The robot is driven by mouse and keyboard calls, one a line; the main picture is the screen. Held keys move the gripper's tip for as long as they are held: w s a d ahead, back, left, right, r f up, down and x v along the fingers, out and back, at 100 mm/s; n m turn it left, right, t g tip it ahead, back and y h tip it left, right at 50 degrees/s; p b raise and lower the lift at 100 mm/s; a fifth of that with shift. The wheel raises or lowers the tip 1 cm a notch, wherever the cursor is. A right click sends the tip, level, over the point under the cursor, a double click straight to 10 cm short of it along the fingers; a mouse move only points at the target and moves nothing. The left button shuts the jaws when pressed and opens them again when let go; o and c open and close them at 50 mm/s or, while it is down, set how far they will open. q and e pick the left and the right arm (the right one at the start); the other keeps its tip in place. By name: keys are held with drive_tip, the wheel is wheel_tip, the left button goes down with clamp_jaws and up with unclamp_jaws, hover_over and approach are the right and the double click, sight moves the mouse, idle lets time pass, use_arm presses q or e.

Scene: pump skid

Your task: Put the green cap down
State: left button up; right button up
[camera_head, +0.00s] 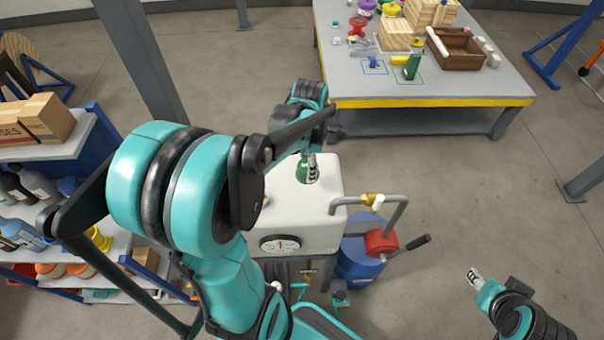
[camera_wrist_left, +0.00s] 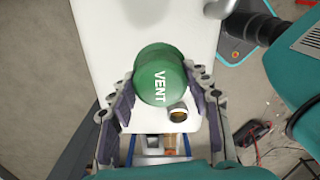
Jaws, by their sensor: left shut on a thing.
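The green cap (camera_wrist_left: 158,75), marked VENT, sits between the two fingers of my left gripper (camera_wrist_left: 160,98), which is shut on it. In the head view the green cap (camera_head: 307,173) and my left gripper (camera_head: 310,166) are over the top of the white tank (camera_head: 325,194). I cannot tell whether the cap touches the tank top. A brass opening (camera_wrist_left: 178,113) in the tank top lies beside the cap in the wrist view. My right gripper (camera_head: 474,277) is far off at the lower right, over the floor; its fingers are too small to judge.
A pipe with a brass valve (camera_head: 369,199) and a red part with a handle (camera_head: 381,242) stand right of the tank. A grey worktable (camera_head: 450,88) with blocks and a brown crate stands behind. A shelf (camera_head: 75,135) is at left. Much floor is clear at right.

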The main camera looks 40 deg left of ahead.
sight(301, 164)
use_arm(q)
drive_tip(key=a, duration=0.1)
drive_tip(key=f, duration=0.1)
drive_tip(key=a, duration=0.1)
drive_tip(key=shift+w+a+f, duration=0.25)
drive_tip(key=shift+a+f, duration=0.1)
drive_tip(key=shift+f, duration=0.05)
drive_tip(key=shift+s+a+f, duration=0.1)
drive_tip(key=shift+a, duration=0.1)
drive_tip(key=shift+f+b, duration=0.25)
drive_tip(key=shift+b, duration=0.05)
wheel_tip(301, 164, down, 4)
drive_tip(key=shift+r+b, duration=0.2)
drive_tip(key=shift+b, duration=0.25)
drive_tip(key=shift+r, duration=0.1)
drive_tip(key=o, duration=1.3)
